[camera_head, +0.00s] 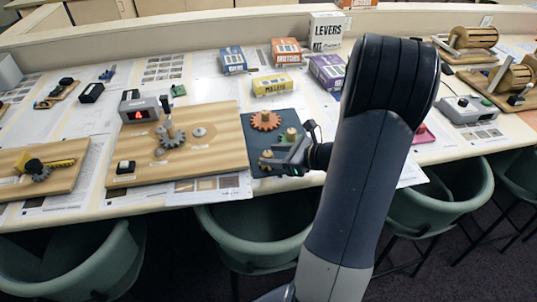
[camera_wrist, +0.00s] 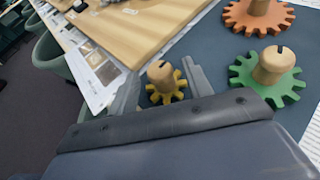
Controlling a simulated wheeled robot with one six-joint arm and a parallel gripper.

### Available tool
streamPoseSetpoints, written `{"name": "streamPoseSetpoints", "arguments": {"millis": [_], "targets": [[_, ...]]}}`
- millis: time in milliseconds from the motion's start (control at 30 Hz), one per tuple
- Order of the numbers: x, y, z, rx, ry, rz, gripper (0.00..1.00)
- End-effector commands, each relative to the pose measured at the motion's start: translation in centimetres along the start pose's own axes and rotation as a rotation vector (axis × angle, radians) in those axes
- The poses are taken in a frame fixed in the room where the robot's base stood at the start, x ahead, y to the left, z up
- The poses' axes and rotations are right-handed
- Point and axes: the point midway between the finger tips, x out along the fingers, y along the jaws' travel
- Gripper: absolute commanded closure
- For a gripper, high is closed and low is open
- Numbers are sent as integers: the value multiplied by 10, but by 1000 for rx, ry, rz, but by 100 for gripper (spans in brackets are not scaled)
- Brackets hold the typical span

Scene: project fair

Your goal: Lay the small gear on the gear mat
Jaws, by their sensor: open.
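The gear mat (camera_head: 257,138) is a dark blue-grey sheet at the front of the table, and it also shows in the wrist view (camera_wrist: 215,48). The small gear (camera_wrist: 165,88) is yellow with a wooden knob and appears to lie flat on the mat near its edge. My gripper (camera_wrist: 159,76) is open, low over the mat, with one finger on each side of the small gear. I cannot tell whether a finger touches it. In the head view my gripper (camera_head: 268,163) partly covers the mat's front part.
A green gear (camera_wrist: 245,75) and a larger orange gear (camera_wrist: 255,18) lie on the mat, right of the small gear. Kit boxes (camera_head: 271,85) stand behind.

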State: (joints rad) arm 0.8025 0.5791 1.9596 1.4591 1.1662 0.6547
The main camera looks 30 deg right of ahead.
Motion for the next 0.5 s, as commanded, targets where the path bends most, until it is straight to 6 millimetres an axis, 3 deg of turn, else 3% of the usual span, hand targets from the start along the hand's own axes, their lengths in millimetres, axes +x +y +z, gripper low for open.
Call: {"name": "streamPoseSetpoints", "arguments": {"millis": [300,500], "targets": [[-63,-1,0,0,0,-5,52],[-87,-1,0,0,0,-3,52]]}}
